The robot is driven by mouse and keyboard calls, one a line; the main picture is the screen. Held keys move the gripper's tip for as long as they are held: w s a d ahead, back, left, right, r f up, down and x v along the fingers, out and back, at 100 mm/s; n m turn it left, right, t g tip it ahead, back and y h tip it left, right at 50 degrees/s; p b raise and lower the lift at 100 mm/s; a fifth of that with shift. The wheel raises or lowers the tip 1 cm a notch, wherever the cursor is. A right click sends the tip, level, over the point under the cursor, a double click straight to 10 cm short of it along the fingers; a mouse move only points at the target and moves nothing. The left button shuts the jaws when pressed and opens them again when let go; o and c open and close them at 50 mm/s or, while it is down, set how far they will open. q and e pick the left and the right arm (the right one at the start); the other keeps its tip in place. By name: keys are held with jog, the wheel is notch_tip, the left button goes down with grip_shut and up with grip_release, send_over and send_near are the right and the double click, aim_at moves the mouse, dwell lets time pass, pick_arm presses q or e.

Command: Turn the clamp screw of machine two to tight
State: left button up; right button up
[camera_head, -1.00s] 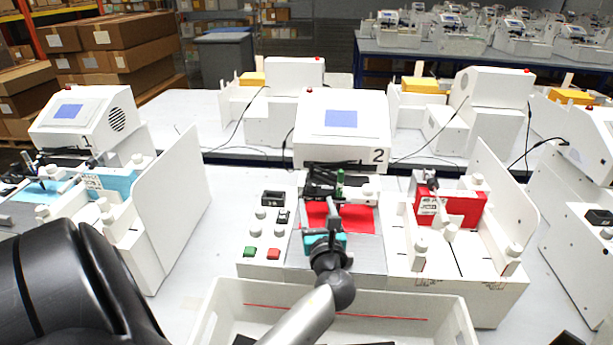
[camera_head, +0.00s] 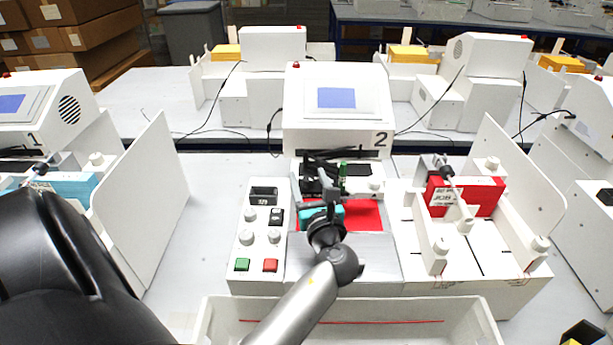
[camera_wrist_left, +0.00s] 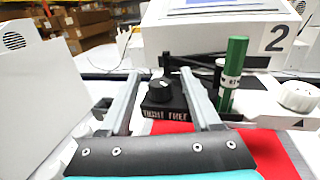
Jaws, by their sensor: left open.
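Machine two (camera_head: 337,100), a white plotter marked 2, stands in the middle of the head view. Its clamp screw (camera_wrist_left: 160,88) is a black knob on a black block lettered TIGHT and FREE in the left wrist view. Which word the knob points to I cannot tell. A green pen (camera_wrist_left: 233,65) stands upright to the right of the block; it also shows in the head view (camera_head: 343,176). My left gripper (camera_head: 329,182) is open over the red sheet. In the wrist view its fingers (camera_wrist_left: 161,76) appear either side of the knob, without clear contact. My right gripper is not seen.
A control panel (camera_head: 262,235) with knobs and green and red buttons is left of the red sheet (camera_head: 366,214). A rack with a red pack (camera_head: 484,197) stands right. A white tray (camera_head: 490,325) lies in front. Upright white panels (camera_head: 140,200) flank the workspace.

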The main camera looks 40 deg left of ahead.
pick_arm(q)
grip_shut()
dwell(0.5)
